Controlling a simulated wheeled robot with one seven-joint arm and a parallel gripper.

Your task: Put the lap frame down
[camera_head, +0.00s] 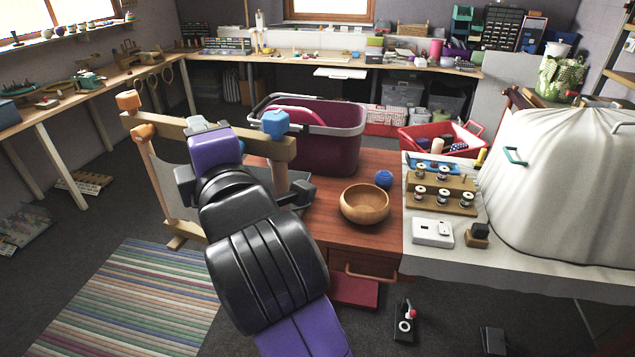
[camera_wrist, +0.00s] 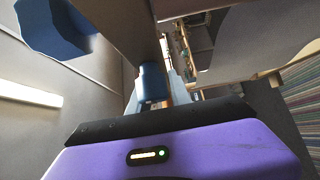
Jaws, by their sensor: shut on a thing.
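The lap frame (camera_head: 268,141) is a wooden frame with orange and blue knobs and a grey cloth panel. It is upright in the head view, left of the red-brown cabinet top. My gripper (camera_head: 205,130) is shut on its upper rail near the middle; my arm hides part of the frame and the fingertips. Its lower wooden foot shows over the dark floor by the striped rug; I cannot tell whether it touches. In the wrist view, a blue knob (camera_wrist: 58,28) and a wooden rail (camera_wrist: 125,25) are close to my gripper.
A maroon basket (camera_head: 335,148) stands close behind the frame's right end. A wooden bowl (camera_head: 365,205) and blue ball (camera_head: 384,179) sit on the cabinet top (camera_head: 325,220). A striped rug (camera_head: 130,300) lies at lower left. Workbenches line the walls.

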